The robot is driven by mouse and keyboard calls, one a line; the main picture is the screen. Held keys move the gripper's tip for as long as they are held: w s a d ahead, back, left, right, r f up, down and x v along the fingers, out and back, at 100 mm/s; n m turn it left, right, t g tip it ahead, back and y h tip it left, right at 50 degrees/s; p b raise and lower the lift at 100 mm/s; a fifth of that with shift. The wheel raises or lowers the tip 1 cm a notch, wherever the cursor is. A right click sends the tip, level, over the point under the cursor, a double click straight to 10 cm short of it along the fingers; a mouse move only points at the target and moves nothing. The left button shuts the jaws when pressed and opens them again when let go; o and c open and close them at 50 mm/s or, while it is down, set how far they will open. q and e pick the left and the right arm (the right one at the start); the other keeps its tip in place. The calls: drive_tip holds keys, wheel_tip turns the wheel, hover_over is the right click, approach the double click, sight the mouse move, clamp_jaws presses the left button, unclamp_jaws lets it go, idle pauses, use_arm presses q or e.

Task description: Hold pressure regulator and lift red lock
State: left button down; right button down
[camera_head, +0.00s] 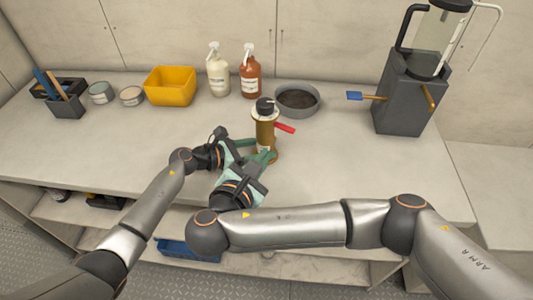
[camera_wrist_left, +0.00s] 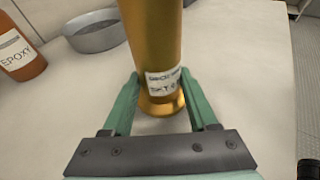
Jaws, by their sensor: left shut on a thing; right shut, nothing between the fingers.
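The pressure regulator (camera_head: 265,134) is a brass cylinder with a black knob, standing upright on the counter; its lower part and label show in the left wrist view (camera_wrist_left: 155,50). The red lock (camera_head: 285,128) is a red lever sticking out to the right below the regulator's collar; it is outside the left wrist view. My left gripper (camera_head: 252,143) is shut on the regulator from the left, with green fingers (camera_wrist_left: 160,92) on both sides of its lower body. My right gripper (camera_head: 264,158) is shut and empty, low in front of the regulator, partly overlapping the left gripper in the picture.
A grey bowl (camera_head: 298,111) stands behind the regulator. A dark grey block with a clear container (camera_head: 403,102) stands right. The counter right of the regulator is clear.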

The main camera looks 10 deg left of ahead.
idle(0.3)
use_arm(q)
drive_tip(key=shift+c, duration=0.5)
unclamp_jaws()
